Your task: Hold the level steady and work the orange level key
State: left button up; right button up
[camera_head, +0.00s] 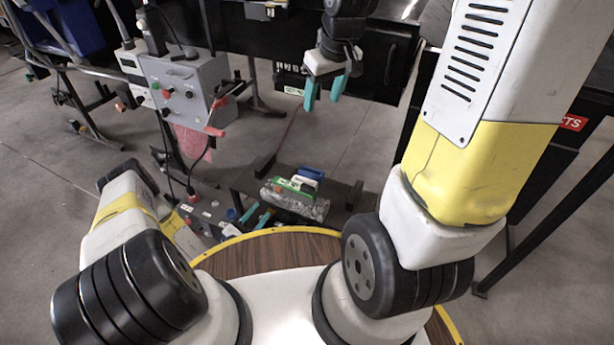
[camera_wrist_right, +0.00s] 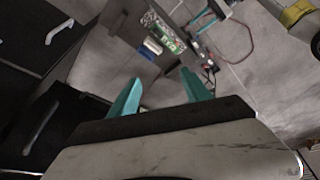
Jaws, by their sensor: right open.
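My right gripper (camera_head: 325,90) hangs at the top centre of the head view, its teal fingers apart and empty. The right wrist view shows the same fingers (camera_wrist_right: 160,92) with a gap between them. My left gripper (camera_head: 257,215) is low, left of a green and white item (camera_head: 293,187); its teal fingers look apart, with nothing clearly between them. That item, with a speckled side, lies on a low dark stand, a blue-handled piece (camera_head: 310,175) behind it. It also shows in the right wrist view (camera_wrist_right: 165,33). I cannot make out which part is the level or the orange key.
A grey control box (camera_head: 182,85) with knobs and a red-orange part (camera_head: 214,130) stands at left on a frame, cables hanging below. A dark cabinet (camera_head: 385,60) is behind my right gripper. Bare floor (camera_head: 350,140) lies between the cabinet and low stand.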

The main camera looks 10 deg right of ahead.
jog(key=w+f+n+g, duration=0.1)
jog(key=w+f, duration=0.3)
jog(key=f, duration=0.4)
jog(key=w+f+n+g, duration=0.15)
jog(key=w+f, duration=0.25)
jog(key=f, duration=0.4)
jog(key=n+g+h, duration=0.1)
jog(key=n, duration=0.3)
send_over(309, 196)
jog(key=w, duration=0.2)
jog(key=shift+m, duration=0.25)
notch_tip(309, 196, down, 20)
jog(key=shift+s+d+r, duration=0.15)
jog(key=shift+r, duration=0.1)
notch_tip(309, 196, down, 8)
jog(key=shift+f, duration=0.25)
grip_shut()
pick_arm(q)
grip_shut()
dwell(0.4)
